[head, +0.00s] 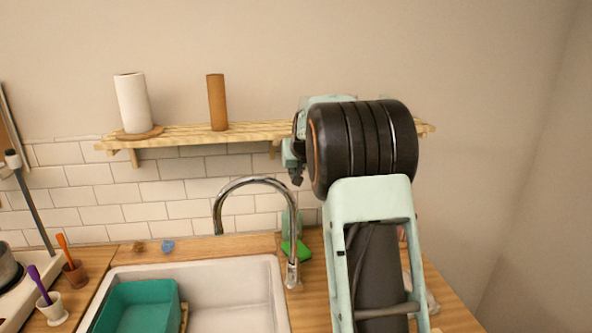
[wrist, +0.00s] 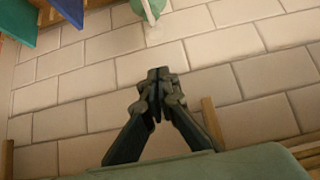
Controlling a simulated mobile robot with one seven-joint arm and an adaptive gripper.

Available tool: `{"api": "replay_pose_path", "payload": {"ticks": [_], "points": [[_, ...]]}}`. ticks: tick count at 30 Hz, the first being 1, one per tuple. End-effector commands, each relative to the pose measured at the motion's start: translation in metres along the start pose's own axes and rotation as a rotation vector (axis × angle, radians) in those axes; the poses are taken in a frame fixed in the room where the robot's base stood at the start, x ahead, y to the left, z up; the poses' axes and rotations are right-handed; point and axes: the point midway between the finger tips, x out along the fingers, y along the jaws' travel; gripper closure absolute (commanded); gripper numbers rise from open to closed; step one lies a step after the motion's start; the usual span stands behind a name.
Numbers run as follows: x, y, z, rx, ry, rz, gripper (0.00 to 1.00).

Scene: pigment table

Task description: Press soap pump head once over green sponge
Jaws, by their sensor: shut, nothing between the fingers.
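The green sponge (head: 300,250) lies on the wooden counter behind the sink, just right of the faucet. A pale green bottle (head: 291,222), seemingly the soap bottle, stands by it, partly hidden by the faucet; its pump head cannot be made out. My gripper (head: 296,180) points down above the bottle, apart from it, in front of the wall below shelf height. In the wrist view my gripper (wrist: 157,75) has its fingertips together with nothing between them. A pale green rounded thing (wrist: 150,8) shows beyond them at the top edge; I cannot tell what it is.
The chrome faucet (head: 218,205) arches close to the left of the bottle. A wooden shelf (head: 185,134) with a paper roll (head: 132,102) and a brown tube (head: 217,102) runs along the wall. A teal tub (head: 140,308) sits in the white sink (head: 235,272).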

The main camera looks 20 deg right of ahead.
Motion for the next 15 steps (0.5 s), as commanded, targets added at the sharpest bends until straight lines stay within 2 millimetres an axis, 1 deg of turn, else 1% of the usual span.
{"api": "replay_pose_path", "payload": {"ticks": [1, 3, 10, 12, 15], "points": [[0.009, 0.0, 0.0, 0.0, -0.003, 0.0, 1.0], [0.021, 0.0, 0.0, 0.0, -0.003, 0.0, 1.0], [0.056, 0.0, 0.0, -0.001, -0.002, 0.0, 1.0], [0.065, 0.0, 0.01, 0.0, -0.005, 0.0, 1.0], [0.073, 0.001, 0.019, 0.001, -0.002, 0.0, 1.0]]}}
